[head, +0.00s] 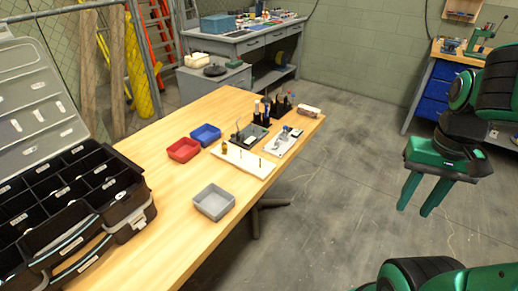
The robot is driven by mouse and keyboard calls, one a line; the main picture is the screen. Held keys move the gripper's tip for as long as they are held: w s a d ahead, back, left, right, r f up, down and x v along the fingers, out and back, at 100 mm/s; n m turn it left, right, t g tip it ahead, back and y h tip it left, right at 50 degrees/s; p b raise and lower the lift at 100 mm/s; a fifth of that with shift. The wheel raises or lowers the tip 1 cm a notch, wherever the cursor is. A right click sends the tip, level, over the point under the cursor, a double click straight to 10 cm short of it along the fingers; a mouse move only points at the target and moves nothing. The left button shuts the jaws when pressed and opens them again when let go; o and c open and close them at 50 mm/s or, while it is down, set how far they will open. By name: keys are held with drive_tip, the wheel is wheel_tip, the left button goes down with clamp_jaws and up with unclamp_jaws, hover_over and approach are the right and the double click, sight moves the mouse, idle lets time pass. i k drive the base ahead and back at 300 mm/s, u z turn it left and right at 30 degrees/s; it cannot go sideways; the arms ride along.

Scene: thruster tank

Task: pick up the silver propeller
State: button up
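My gripper (413,211) hangs in the air at the right, over the grey floor and well clear of the wooden table (150,220). Its two green fingers point down and stand apart, with nothing between them. I cannot make out the silver propeller for certain. Small grey and dark parts lie on a white tray (278,152) toward the table's far end, but they are too small to identify.
An open black compartment case (127,205) fills the table's left. A red bin (183,150), a blue bin (206,134) and a grey bin (213,202) stand on the table. A white pegged board (240,162) lies near its right edge. Bare floor separates my arm from the table.

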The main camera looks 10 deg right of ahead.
sight(277, 144)
drive_tip(key=u, duration=0.05)
drive_tip(key=i, duration=0.9)
drive_tip(key=z, duration=0.05)
